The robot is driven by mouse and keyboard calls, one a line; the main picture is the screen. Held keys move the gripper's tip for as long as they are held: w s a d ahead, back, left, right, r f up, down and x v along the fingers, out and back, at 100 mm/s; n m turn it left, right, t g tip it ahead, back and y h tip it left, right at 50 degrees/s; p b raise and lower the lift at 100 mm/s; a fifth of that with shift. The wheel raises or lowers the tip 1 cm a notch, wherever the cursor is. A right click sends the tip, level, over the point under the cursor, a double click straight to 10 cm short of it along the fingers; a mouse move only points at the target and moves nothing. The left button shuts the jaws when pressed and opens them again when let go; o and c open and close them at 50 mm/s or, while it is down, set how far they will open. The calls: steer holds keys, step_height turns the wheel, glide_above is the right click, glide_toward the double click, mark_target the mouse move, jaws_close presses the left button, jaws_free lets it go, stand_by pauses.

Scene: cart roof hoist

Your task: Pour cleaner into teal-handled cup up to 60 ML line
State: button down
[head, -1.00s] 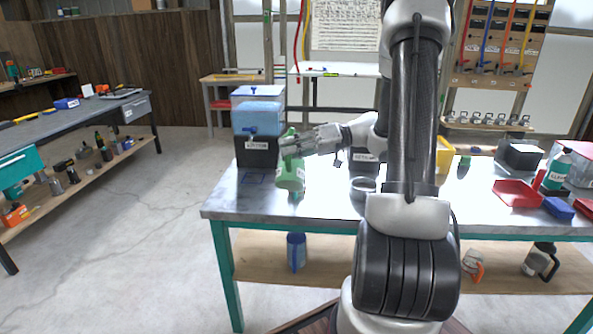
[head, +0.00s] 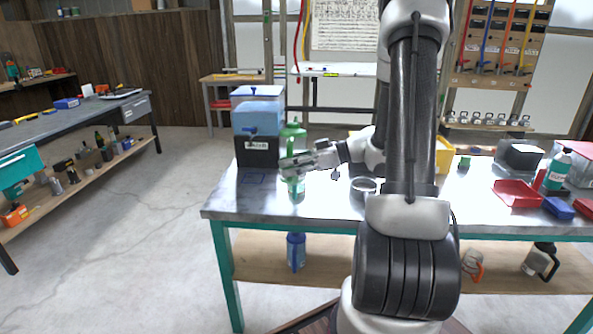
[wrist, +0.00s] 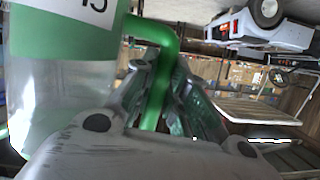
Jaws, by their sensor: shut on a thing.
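My gripper (head: 290,166) is shut on the green handle of a green-and-clear jug (head: 293,142). The jug stands roughly upright over the left end of the metal table, its green part above my gripper and its clear part below. In the wrist view the jug (wrist: 62,90) fills the left side, with a white label, and its handle runs between my fingers. I cannot tell whether its base touches the table. A clear round vessel (head: 364,185) sits on the table to the right, partly behind my arm; its handle colour is unclear. A bottle with teal contents (head: 557,170) stands at the far right.
A blue water tank on a black base (head: 257,153) is close at the left of the jug. Red trays (head: 517,194) and a blue box (head: 558,208) lie at the right. A blue jug (head: 296,252) and handled vessels (head: 473,264) stand on the lower shelf.

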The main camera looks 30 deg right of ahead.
steer(key=shift+w+d+f+n, duration=0.4)
steer(key=shift+w+f+n, duration=0.2)
steer(key=shift+f, duration=0.25)
steer(key=shift+r, duration=1.55)
